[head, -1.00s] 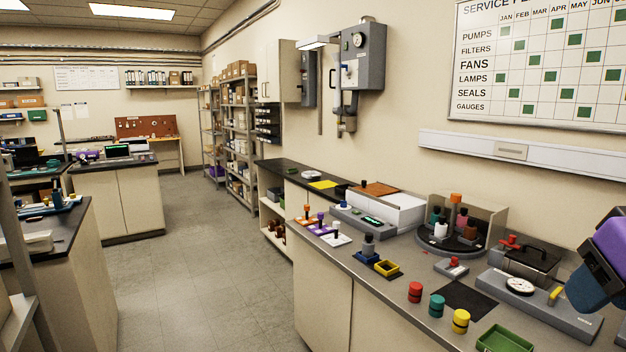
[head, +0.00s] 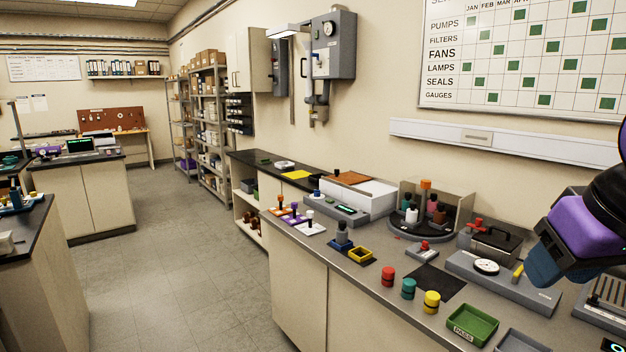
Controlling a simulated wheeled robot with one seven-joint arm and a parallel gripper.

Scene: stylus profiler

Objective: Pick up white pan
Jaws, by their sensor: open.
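A small round white pan-like dish (head: 284,164) lies on the black far section of the counter, left of a yellow sheet. I cannot tell for certain which is the white pan. My gripper (head: 548,268), purple and dark blue, hangs at the right edge above the near counter. It is open, far from both white things, with no held object visible; its fingertips are hard to make out.
The grey counter (head: 385,308) holds red, teal and yellow jars (head: 409,289), a green tray (head: 472,325), a dial gauge block (head: 503,276) and a round carousel (head: 433,235) with bottles. A grey cabinet hangs on the wall above. The floor (head: 180,270) at left is clear.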

